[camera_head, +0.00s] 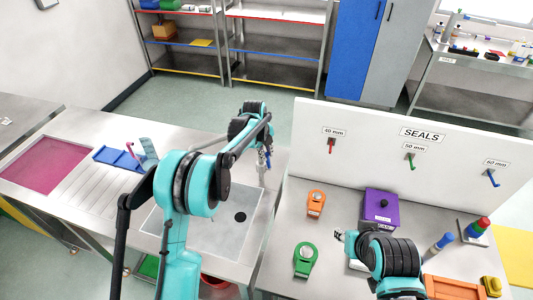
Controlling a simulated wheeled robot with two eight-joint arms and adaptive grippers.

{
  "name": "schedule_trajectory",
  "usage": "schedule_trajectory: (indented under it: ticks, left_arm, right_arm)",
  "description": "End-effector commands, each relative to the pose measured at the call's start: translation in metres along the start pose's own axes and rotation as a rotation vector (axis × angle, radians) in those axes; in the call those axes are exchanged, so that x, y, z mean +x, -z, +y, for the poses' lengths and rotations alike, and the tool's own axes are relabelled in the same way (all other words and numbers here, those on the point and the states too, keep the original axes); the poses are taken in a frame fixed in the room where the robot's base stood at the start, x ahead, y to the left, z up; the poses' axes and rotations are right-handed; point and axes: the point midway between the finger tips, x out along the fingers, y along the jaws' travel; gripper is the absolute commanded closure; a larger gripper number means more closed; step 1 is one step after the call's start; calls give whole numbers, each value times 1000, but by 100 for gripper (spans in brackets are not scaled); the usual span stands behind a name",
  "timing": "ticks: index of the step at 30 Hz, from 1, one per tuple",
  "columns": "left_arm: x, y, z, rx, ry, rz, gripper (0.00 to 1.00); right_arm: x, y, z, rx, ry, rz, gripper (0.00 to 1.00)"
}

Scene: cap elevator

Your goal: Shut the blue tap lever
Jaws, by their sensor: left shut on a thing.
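My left arm reaches over the sink (215,237) to the tap (262,176) at its back right edge. My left gripper (264,156) is at the top of the tap, shut on the tap lever there. The gripper and wrist hide the lever, so its blue colour and its angle do not show. My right gripper (340,236) is over the right bench, beside the purple box and apart from the tap. It is small and partly hidden by its own wrist, and I cannot tell whether it is open.
A white SEALS board (370,145) with hooks stands behind the right bench. On that bench are a purple box (381,212), an orange item (316,203) and a green ring-ended item (304,260). A blue rack (118,158) and magenta panel (47,166) lie left of the sink.

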Motion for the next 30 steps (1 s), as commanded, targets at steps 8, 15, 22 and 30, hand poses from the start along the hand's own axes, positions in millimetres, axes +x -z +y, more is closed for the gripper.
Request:
schedule_trajectory:
  ticks: [8, 15, 22, 30]
  left_arm:
    - [0, 0, 0, 0, -1, 1, 64]
    - [-5, 0, 0, 0, -1, 1, 64]
    - [-45, 0, 0, 0, -1, 1, 64]
    - [-100, 0, 0, 0, -1, 1, 64]
  right_arm:
    - [0, 0, 0, 0, 0, 0, 65]
    - [0, 0, 0, 0, 0, 0, 65]
    - [0, 0, 0, 0, 0, 0, 65]
    - [0, 0, 0, 0, 0, 0, 65]
